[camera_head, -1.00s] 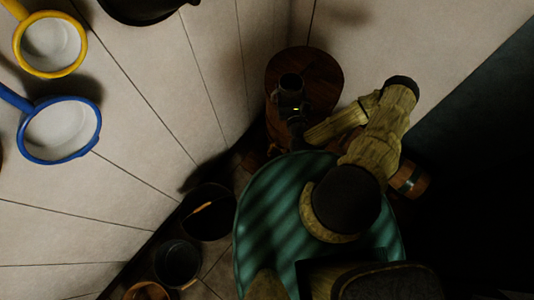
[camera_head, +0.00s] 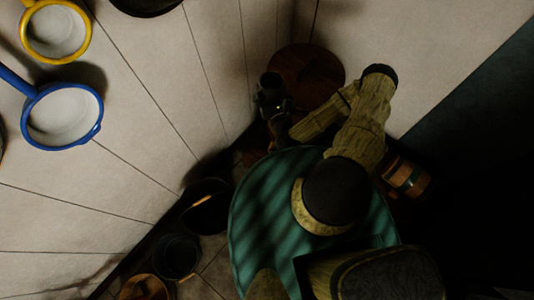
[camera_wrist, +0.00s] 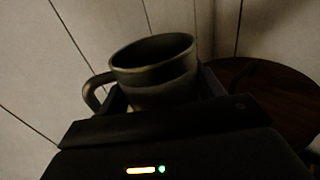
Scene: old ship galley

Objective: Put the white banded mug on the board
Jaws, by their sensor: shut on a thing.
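The mug (camera_wrist: 153,75) is upright between the fingers of my gripper (camera_wrist: 165,100) in the wrist view, its handle to the left. It looks grey in the dim light, with a band around its upper part. In the head view the mug (camera_head: 270,84) is a small dark cylinder at the end of my gripper (camera_head: 275,104). A round dark wooden surface (camera_head: 312,72), apparently the board, lies just right of the mug. It also shows in the wrist view (camera_wrist: 265,85), right of and beyond my gripper. The mug's lower part is hidden by my gripper.
A pale plank wall fills the left, with a yellow-rimmed pan (camera_head: 55,30) and a blue pan (camera_head: 62,115). Dark pots (camera_head: 205,205) (camera_head: 177,257) stand at the lower left. A banded wooden keg-like thing (camera_head: 405,178) is right of my arm.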

